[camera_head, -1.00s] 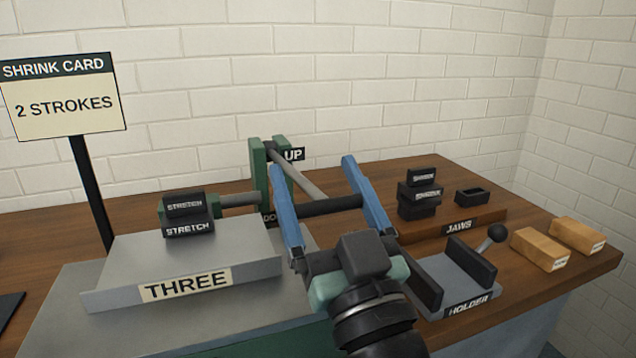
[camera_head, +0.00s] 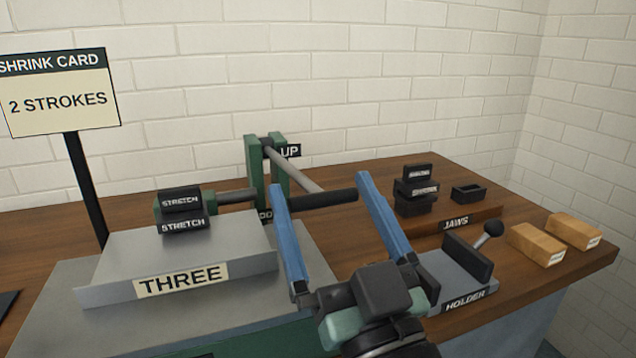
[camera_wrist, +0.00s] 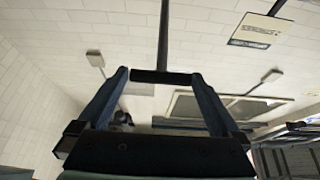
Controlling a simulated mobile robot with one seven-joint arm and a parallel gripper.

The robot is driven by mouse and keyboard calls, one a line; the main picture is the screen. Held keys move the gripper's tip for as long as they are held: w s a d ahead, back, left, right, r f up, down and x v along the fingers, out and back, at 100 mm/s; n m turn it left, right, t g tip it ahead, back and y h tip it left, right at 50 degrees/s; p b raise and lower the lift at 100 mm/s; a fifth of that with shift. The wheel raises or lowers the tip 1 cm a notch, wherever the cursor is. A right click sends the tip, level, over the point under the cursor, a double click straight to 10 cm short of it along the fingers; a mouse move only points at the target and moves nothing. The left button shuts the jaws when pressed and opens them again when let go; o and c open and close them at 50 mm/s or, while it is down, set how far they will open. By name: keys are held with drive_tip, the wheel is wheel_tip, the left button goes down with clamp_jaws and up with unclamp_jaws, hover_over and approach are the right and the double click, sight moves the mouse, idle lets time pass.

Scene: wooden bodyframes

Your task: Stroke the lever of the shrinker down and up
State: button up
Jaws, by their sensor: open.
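The shrinker's green frame (camera_head: 253,172) stands at the back of the bench. Its grey lever (camera_head: 296,168) slants down toward me and ends in a black crosswise handle (camera_head: 321,199). The lever's rod (camera_wrist: 163,35) and handle (camera_wrist: 161,76) also show in the wrist view. My gripper (camera_head: 320,186) is open, its blue fingers spread. The handle spans the gap near the fingertips; I cannot tell whether they touch it. Black STRETCH jaws (camera_head: 184,212) sit in the machine. An UP label (camera_head: 289,151) is by the frame top; a lower label is mostly hidden.
A shrink card (camera_head: 60,95) reading 2 STROKES stands at left. A grey THREE plate (camera_head: 180,253) lies in front. At right are loose black jaws (camera_head: 416,190), a holder (camera_head: 467,260) with a ball knob (camera_head: 494,229), and two wooden blocks (camera_head: 536,245).

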drive_tip(key=b+v, duration=0.2)
drive_tip(key=v, duration=0.7)
drive_tip(key=shift+s, duration=0.2)
drive_tip(key=shift+f, duration=0.1)
